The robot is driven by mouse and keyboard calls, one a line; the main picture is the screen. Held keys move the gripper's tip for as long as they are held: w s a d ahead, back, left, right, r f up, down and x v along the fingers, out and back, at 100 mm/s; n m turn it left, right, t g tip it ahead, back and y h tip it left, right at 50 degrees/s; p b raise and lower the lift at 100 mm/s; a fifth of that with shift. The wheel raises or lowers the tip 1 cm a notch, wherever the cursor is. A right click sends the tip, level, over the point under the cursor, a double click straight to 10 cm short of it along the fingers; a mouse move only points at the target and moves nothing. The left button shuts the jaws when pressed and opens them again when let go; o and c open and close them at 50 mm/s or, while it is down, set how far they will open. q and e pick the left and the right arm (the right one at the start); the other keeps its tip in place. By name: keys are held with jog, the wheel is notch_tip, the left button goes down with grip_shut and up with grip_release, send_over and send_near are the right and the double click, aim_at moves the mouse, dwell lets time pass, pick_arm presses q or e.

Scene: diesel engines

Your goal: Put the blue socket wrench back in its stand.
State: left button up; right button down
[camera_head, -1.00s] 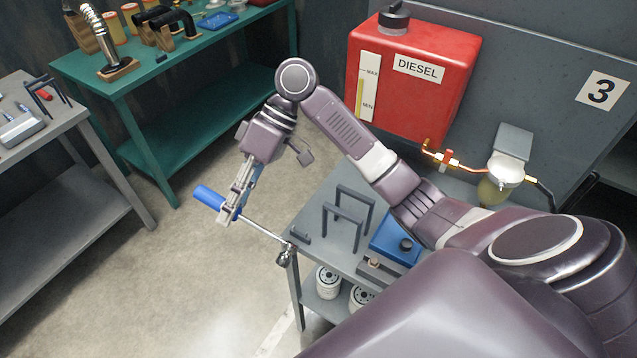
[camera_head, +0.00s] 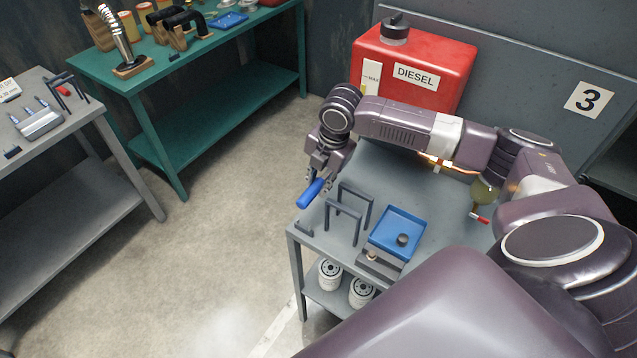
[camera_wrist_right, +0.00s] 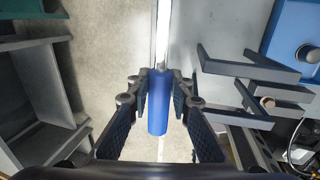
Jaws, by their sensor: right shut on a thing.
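My right gripper (camera_head: 322,182) is shut on the blue handle of the socket wrench (camera_head: 312,194), above the left edge of the grey cart. In the right wrist view the blue handle (camera_wrist_right: 158,112) lies between the fingers (camera_wrist_right: 160,95), with its silver shaft pointing to the top of the picture. The shaft is hidden in the head view. The stand, two dark upright frames (camera_head: 344,208), is on the cart just right of the wrench; it also shows in the right wrist view (camera_wrist_right: 247,72). The wrench is apart from it. My left gripper is not in view.
A blue tray (camera_head: 391,222) with a dark round part sits right of the stand. A red diesel tank (camera_head: 425,62) stands behind my right arm. Filters (camera_head: 330,274) are on the cart's lower shelf. A grey bench (camera_head: 85,117) and a green bench (camera_head: 245,50) stand left, beyond open floor.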

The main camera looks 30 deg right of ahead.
jog(key=shift+f+b, duration=0.3)
jog(key=shift+b, duration=0.05)
jog(key=shift+b+x, duration=0.85)
jog(key=shift+b, duration=0.15)
jog(key=f+b, duration=0.2)
jog(key=b, duration=0.1)
jog(key=shift+s+d+f, duration=0.1)
jog(key=shift+s+f, duration=0.1)
jog(key=shift+f, duration=0.1)
jog(key=shift+s+b+x, duration=0.2)
jog(key=shift+b+x, duration=0.1)
jog(key=shift+x, duration=0.85)
jog(key=shift+d+f, duration=0.15)
jog(key=shift+f, duration=0.35)
jog(key=shift+f+p, duration=0.2)
jog(key=shift+p, duration=0.85)
